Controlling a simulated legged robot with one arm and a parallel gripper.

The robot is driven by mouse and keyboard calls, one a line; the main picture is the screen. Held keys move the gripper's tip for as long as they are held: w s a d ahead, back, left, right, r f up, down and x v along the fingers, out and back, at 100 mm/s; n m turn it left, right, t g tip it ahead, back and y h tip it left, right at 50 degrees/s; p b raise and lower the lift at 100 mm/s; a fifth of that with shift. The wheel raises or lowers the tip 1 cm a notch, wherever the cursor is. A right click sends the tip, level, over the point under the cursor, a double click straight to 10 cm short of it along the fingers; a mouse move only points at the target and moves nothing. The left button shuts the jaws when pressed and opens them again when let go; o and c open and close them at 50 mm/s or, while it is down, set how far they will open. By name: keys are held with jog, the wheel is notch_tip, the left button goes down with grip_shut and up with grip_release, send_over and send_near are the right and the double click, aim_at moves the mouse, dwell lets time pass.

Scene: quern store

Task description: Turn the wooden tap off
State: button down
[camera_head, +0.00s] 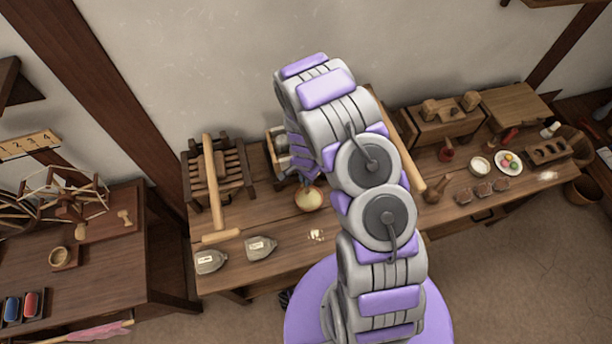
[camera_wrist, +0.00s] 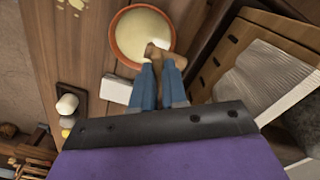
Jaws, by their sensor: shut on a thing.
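The wooden tap (camera_wrist: 158,53) is a small light-brown piece at the top middle of the wrist view. My gripper (camera_wrist: 161,68) has its blue fingers closed on the tap, which is partly hidden between them. Just beyond it, an orange-brown bowl (camera_wrist: 117,39) holds a pale cream liquid and stands on the wooden table (camera_wrist: 85,45). In the head view, the bowl (camera_head: 309,199) stands beside my arm, which hides the tap and most of the gripper. I cannot tell whether anything flows from the tap.
A slatted wooden frame with a long pole (camera_head: 212,175) stands left of the bowl. Two labelled grey sacks (camera_head: 209,262) lie nearer the front. In the wrist view, a wooden box with holes (camera_wrist: 222,50) and a pale cloth (camera_wrist: 262,78) crowd the right side.

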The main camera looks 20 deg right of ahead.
jog(key=m+p, duration=0.1)
jog(key=m, duration=0.5)
jog(key=shift+m, duration=0.3)
dwell(0.4)
jog(key=c, duration=1.2)
grip_release()
jog(key=shift+w, duration=0.1)
jog(key=shift+o, duration=0.2)
jog(key=shift+a, duration=0.1)
notch_tip(320, 180, up, 17)
jog(key=shift+r+p, duration=0.15)
jog(key=shift+p, duration=0.3)
